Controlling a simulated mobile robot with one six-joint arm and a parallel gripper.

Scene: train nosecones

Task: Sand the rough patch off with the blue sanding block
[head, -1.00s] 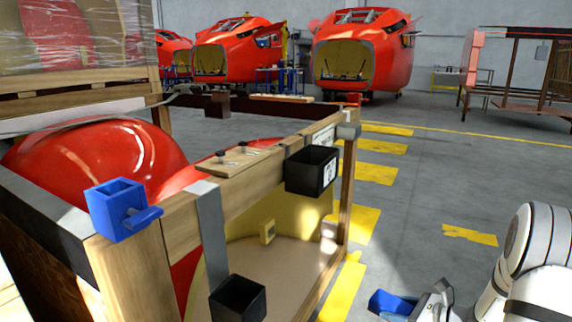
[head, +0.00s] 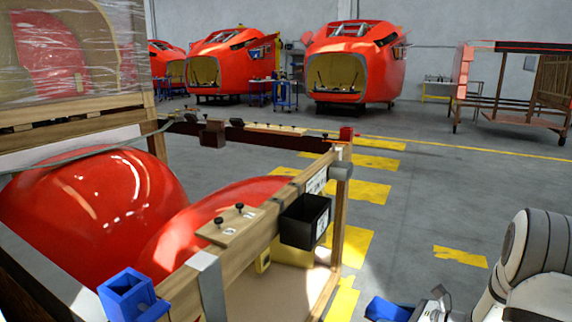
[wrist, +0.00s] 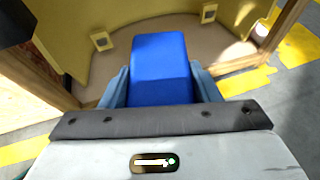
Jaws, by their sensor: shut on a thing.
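The blue sanding block (wrist: 160,68) is held between the jaws of my gripper (wrist: 160,85), as the wrist view shows. In the head view the block (head: 385,308) and my gripper (head: 425,312) are at the bottom right edge, to the right of the wooden crate. A red nosecone (head: 95,205) with a glossy rounded shell sits in the crate. Its pale yellow inner side (wrist: 75,55) shows in the wrist view, apart from the block. I cannot make out a rough patch in either view.
The wooden crate (head: 245,262) carries a black bin (head: 304,220), a board with two knobs (head: 230,225) and a blue holder (head: 130,296) on its rail. Grey floor with yellow markings (head: 365,192) lies open to the right. More red nosecones (head: 350,65) stand far back.

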